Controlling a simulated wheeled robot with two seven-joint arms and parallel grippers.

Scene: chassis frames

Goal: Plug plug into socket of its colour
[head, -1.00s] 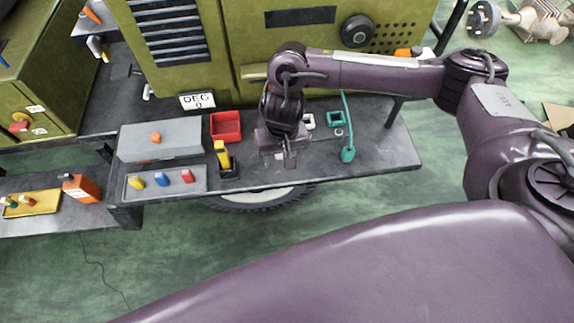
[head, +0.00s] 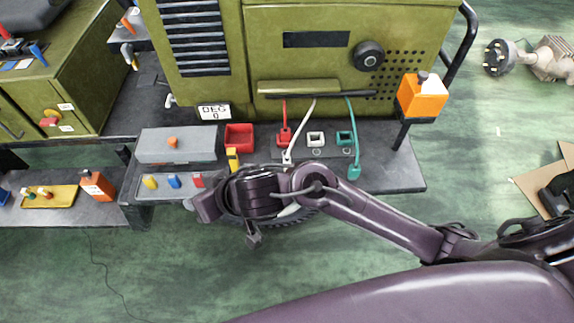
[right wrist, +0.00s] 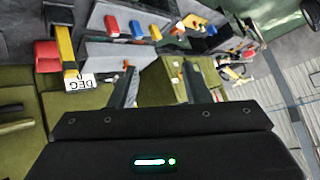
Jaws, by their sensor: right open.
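A red plug (head: 284,137) on a red cord sits at the left of the row of sockets; I cannot tell whether it is fully seated. A white plug (head: 287,158) on a white cord lies on the bench in front of it. The white socket (head: 315,139) and teal socket (head: 345,138) look empty. My right gripper (right wrist: 158,72) is open and empty in the right wrist view, its fingers towards the left-hand trays. In the head view its arm bends in front of the bench. My left gripper is out of view.
A red bin (head: 239,136) and a yellow-handled item (head: 233,158) stand left of the plugs. A grey box (head: 177,145) and a tray with coloured pieces (head: 160,190) are further left. An orange box (head: 422,98) stands at right. Floor in front is free.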

